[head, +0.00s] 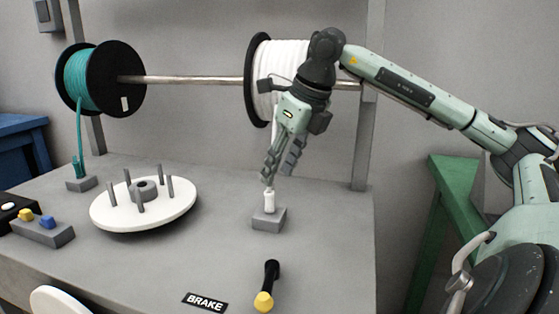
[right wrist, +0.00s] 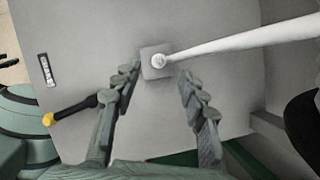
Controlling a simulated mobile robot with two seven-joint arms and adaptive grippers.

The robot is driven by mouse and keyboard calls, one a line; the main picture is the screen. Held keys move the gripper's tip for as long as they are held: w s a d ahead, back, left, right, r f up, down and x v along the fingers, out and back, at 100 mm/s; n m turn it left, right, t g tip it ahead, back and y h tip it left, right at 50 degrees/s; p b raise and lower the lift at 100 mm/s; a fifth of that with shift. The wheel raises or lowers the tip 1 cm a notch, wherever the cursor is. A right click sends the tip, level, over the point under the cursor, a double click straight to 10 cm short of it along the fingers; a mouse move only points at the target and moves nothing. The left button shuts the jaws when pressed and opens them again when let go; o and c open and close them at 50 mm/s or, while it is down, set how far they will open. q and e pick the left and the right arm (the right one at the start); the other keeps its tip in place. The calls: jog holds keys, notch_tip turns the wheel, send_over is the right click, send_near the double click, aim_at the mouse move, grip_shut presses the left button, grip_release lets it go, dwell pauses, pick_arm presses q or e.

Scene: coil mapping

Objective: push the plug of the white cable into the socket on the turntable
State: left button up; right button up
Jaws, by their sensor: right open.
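The white plug (head: 269,199) stands upright in a grey block (head: 268,220) on the table. In the right wrist view the plug (right wrist: 159,61) shows from above, with the white cable (right wrist: 240,40) running from it to the right. My right gripper (head: 277,178) is open just above the plug, fingers pointing down; in the right wrist view its fingers (right wrist: 159,72) are apart with the plug beyond their tips. The white turntable (head: 143,214) has several grey pegs and a grey hub (head: 145,188), perhaps the socket. My left gripper is not in view.
A white spool (head: 290,62) and a teal spool (head: 85,80) hang on a rod. The teal cable ends in another block (head: 81,184). A black lever with a yellow knob (head: 264,301) stands beside the BRAKE label (head: 205,302). A button box (head: 42,232) is at left.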

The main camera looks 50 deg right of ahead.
aim_at(268, 192)
jog(key=p+x, duration=0.1)
jog(key=x, duration=0.5)
jog(key=shift+a+f, duration=0.1)
jog(key=shift+f, duration=0.25)
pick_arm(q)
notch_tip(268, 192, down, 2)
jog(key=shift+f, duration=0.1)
pick_arm(e)
jog(key=shift+w+f, duration=0.2)
jog(key=shift+f, duration=0.15)
jog(key=shift+c, duration=0.3)
grip_shut()
jog(key=c, duration=0.8)
grip_release()
grip_shut()
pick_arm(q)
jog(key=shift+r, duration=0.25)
pick_arm(e)
jog(key=shift+r, duration=0.15)
pick_arm(q)
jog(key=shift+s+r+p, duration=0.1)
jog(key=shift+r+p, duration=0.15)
jog(key=shift+p, duration=0.15)
pick_arm(e)
jog(key=shift+r, duration=0.35)
